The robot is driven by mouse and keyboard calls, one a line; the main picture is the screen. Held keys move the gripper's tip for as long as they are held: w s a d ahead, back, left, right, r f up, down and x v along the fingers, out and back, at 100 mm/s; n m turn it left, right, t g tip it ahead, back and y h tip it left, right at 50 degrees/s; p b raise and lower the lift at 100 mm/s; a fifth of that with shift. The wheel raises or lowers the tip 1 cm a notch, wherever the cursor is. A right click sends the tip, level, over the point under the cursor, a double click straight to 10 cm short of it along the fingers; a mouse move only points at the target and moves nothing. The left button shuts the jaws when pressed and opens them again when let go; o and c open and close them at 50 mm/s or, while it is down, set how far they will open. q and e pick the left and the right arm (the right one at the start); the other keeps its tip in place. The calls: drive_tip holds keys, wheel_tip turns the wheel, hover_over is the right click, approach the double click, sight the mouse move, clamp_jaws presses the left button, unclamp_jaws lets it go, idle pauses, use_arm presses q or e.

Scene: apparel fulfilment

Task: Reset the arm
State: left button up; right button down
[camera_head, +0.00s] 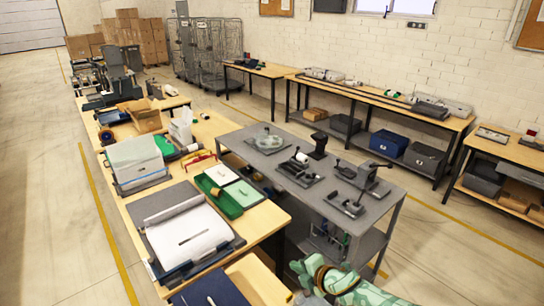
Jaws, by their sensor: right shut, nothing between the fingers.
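My right gripper (302,270) shows at the bottom edge, right of centre, at the end of a mint-green patterned arm with brown and black bands. It is shut, with nothing seen held in it. It is just right of the near end of the wooden packing table (263,222) and in front of the grey metal table (375,226). Its lower part is cut off by the frame. My left gripper is not in view.
A grey board with white sheets (190,228), a green tray (224,203) and a white-and-green stack (136,158) crowd the wooden table. Black devices (300,168) stand on the grey table. Wall benches (425,115) run along the back. The right floor (455,245) is clear.

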drive_tip(key=s+a+r+m+t+h, duration=0.3)
drive_tip(key=s+r+m, duration=0.2)
drive_tip(key=s+m, duration=0.4)
drive_tip(key=s+d+r+m+g+h, duration=0.3)
drive_tip(key=s+d+r+m+h, duration=0.15)
drive_tip(key=s+d, duration=0.65)
drive_tip(key=s+d+r+m+g+h, duration=0.2)
drive_tip(key=s+d+r+m+h, duration=0.25)
drive_tip(key=s+d, duration=0.75)
drive_tip(key=s+a+f+g+y+b, duration=0.25)
drive_tip(key=f+b, duration=0.55)
drive_tip(key=f, duration=1.4)
drive_tip(key=s+a+f+g+y+b, duration=0.1)
drive_tip(key=a+f+b, duration=0.45)
drive_tip(key=f, duration=1.65)
drive_tip(key=s+d+f+m+g+b, duration=0.1)
drive_tip(key=s+f+m+b, duration=0.1)
drive_tip(key=s+f+b, duration=0.5)
drive_tip(key=s+d+f+m+g+y+b, duration=0.1)
drive_tip(key=s+d+f+g+b, duration=0.1)
drive_tip(key=s+f+b, duration=0.6)
drive_tip(key=s+f, duration=0.5)
drive_tip(key=f, duration=0.7)
drive_tip(key=shift+f+m, duration=0.25)
drive_tip(key=shift+m, duration=0.15)
